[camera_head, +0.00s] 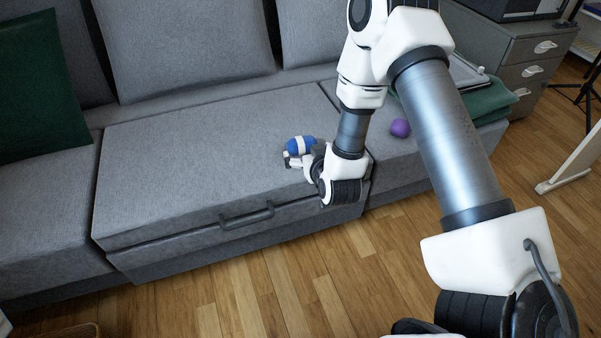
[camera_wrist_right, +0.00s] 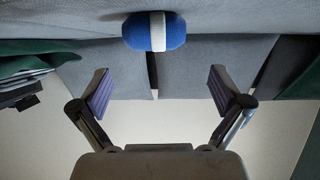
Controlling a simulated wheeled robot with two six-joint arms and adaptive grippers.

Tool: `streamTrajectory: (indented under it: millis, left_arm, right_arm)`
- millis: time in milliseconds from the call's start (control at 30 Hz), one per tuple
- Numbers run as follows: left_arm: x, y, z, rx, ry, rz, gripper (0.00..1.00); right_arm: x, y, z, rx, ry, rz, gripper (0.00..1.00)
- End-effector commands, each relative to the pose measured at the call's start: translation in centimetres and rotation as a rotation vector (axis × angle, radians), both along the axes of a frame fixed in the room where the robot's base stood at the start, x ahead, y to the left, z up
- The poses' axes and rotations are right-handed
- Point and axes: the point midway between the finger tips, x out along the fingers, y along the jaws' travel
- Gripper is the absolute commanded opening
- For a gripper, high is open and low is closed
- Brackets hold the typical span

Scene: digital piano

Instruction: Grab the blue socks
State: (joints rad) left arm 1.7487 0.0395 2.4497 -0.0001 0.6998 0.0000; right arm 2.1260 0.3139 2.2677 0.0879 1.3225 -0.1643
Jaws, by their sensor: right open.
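The blue socks (camera_head: 300,146), a rolled bundle with a white band around the middle, lie on the grey sofa seat in the head view. They also show at the top of the right wrist view (camera_wrist_right: 154,32). My right gripper (camera_head: 292,158) is beside the bundle, at its near side. In the right wrist view its two fingers (camera_wrist_right: 161,90) are spread wide with nothing between them, and the bundle lies beyond the fingertips. Part of the gripper is hidden by my wrist in the head view. My left gripper is not in view.
The grey sofa (camera_head: 180,160) has a handle (camera_head: 246,215) on its front edge. A purple ball (camera_head: 400,128) lies on the seat to the right, near folded green cloth (camera_head: 490,100). A green pillow (camera_head: 38,88) leans at left. The seat left of the socks is clear.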

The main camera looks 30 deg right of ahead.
Motion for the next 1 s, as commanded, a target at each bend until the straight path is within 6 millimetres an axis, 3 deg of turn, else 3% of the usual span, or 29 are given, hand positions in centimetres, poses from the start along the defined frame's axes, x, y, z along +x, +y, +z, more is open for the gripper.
streamTrajectory:
  millis: [33,267,433,600,767,800,900,933,1000]
  left_arm:
    - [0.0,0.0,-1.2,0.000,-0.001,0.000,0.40]
    - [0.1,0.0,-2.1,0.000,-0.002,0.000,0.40]
    - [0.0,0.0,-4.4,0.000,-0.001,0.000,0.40]
    - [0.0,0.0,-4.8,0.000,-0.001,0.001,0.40]
    - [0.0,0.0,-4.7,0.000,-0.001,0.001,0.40]
    - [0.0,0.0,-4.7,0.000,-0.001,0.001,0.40]
    - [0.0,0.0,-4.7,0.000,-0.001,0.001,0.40]
    - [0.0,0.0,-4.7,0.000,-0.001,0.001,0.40]
    - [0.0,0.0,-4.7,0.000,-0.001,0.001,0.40]
  right_arm:
    - [0.4,-0.3,-0.6,-0.005,-0.021,-0.007,1.00]
    - [3.0,-1.3,-1.3,-0.008,-0.033,-0.012,1.00]
    - [5.2,-2.3,-3.2,-0.008,-0.032,-0.012,1.00]
    - [7.0,-2.8,-3.5,-0.008,-0.030,-0.010,1.00]
    - [7.0,-2.8,-3.3,-0.007,-0.028,-0.009,1.00]
    - [7.0,-2.8,-3.3,-0.007,-0.028,-0.009,0.96]
    - [7.0,-2.8,-3.3,-0.007,-0.027,-0.009,0.61]
    - [7.0,-2.8,-3.4,-0.007,-0.027,-0.009,0.56]
    - [7.0,-2.8,-3.4,-0.007,-0.027,-0.009,0.56]
